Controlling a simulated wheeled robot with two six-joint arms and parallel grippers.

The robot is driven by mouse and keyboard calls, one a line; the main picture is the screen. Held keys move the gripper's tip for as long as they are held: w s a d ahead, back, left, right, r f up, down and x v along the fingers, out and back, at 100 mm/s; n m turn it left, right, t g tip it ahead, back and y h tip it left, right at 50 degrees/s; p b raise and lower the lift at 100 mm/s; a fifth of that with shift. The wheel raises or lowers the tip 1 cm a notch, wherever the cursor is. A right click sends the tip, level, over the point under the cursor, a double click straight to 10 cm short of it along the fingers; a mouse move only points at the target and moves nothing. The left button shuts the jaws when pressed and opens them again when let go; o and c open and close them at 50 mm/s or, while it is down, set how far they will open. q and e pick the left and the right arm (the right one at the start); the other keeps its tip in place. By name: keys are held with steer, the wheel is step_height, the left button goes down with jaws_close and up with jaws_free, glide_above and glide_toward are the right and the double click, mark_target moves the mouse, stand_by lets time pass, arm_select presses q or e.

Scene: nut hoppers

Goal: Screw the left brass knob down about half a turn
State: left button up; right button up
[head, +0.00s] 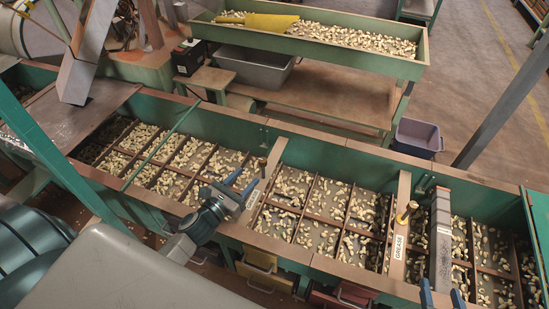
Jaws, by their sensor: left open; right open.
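The left brass knob (263,164) stands upright on a wooden cross plate (275,154) over the nut hopper. My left gripper (247,178) reaches in from the lower left with its blue fingers open and pointing at this knob. The knob's top shows just beyond the fingertips; I cannot tell whether its stem is between them. A second brass knob (409,208) with a yellow base stands on the right cross plate (401,190), labelled GREASE. My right gripper (441,297) shows only its open blue fingertips at the bottom edge, apart from both knobs.
The long green hopper (225,125) holds nuts in compartments between dividers. A dark grey bar (440,240) crosses it right of the second knob. Behind stand a green tray table (350,62) with nuts and a yellow scoop (270,21), a grey tub (250,68) and a bin (416,137).

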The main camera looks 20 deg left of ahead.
mark_target(266, 159)
arm_select(q)
steer(key=p+x, duration=0.1)
steer(key=x, duration=0.2)
steer(key=shift+f+p, duration=0.15)
steer(key=shift+p, duration=0.2)
steer(key=p+x, duration=0.2)
steer(key=x, duration=0.6)
steer(key=shift+w+f, duration=0.15)
arm_select(e)
steer(key=s+f+g, duration=0.3)
steer(key=s+g, duration=0.3)
steer(key=shift+d+n, duration=0.3)
arm_select(q)
steer(key=shift+c, duration=0.5)
arm_select(e)
steer(key=shift+f, duration=0.1)
arm_select(q)
steer(key=c, duration=0.9)
steer(key=shift+m+h+p, duration=0.3)
steer(key=shift+h+p, duration=0.05)
steer(key=shift+h, duration=0.05)
arm_select(e)
steer(key=shift+s+h, duration=0.15)
steer(key=shift+h, duration=0.15)
